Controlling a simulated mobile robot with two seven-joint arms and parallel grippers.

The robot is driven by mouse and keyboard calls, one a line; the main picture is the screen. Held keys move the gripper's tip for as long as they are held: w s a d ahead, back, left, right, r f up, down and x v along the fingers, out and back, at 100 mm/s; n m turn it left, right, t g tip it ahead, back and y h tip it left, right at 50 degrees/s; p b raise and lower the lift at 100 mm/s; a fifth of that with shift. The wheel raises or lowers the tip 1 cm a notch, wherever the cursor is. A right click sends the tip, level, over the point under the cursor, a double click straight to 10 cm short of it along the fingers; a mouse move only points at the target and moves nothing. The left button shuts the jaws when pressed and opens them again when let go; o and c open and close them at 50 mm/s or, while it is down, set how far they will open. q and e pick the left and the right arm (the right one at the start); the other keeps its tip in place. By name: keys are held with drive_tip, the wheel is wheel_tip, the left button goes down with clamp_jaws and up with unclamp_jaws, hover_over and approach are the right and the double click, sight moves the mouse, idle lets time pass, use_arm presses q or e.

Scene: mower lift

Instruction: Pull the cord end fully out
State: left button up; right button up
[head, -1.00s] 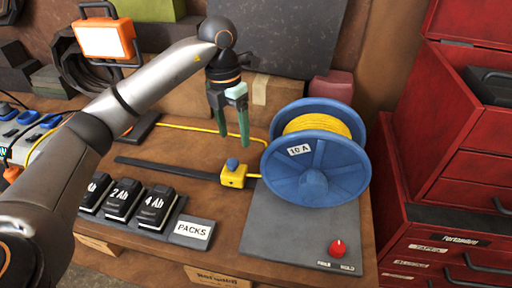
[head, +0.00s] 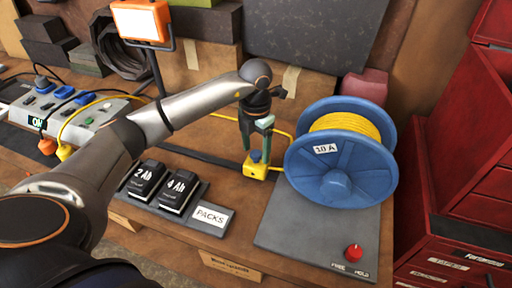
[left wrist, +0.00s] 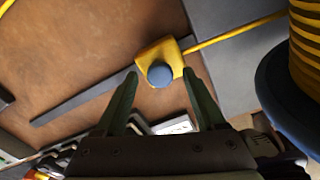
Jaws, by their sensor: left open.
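The cord end is a yellow block (left wrist: 158,58) with a blue round knob (left wrist: 160,74) on top, lying on the bench beside the reel. In the head view the yellow block (head: 258,171) sits just left of the blue reel (head: 342,172), which carries wound yellow cord (head: 345,125) and a "10 A" label. A short run of yellow cord (left wrist: 235,32) goes from the block toward the reel. My left gripper (head: 256,150) is open above the block. In the left wrist view its two green fingers (left wrist: 158,85) lie on either side of the knob. My right gripper is not in view.
A dark flat strip (left wrist: 85,98) lies on the bench by the block. Black battery packs (head: 177,190) stand in front, a power strip (head: 75,115) at left. A red knob (head: 353,253) marked FREE and HOLD sits on the reel's grey base. A red tool cabinet (head: 480,150) stands at right.

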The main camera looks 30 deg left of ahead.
use_arm(q)
drive_tip(key=shift+f, duration=0.2)
clamp_jaws()
idle(0.6)
idle(0.8)
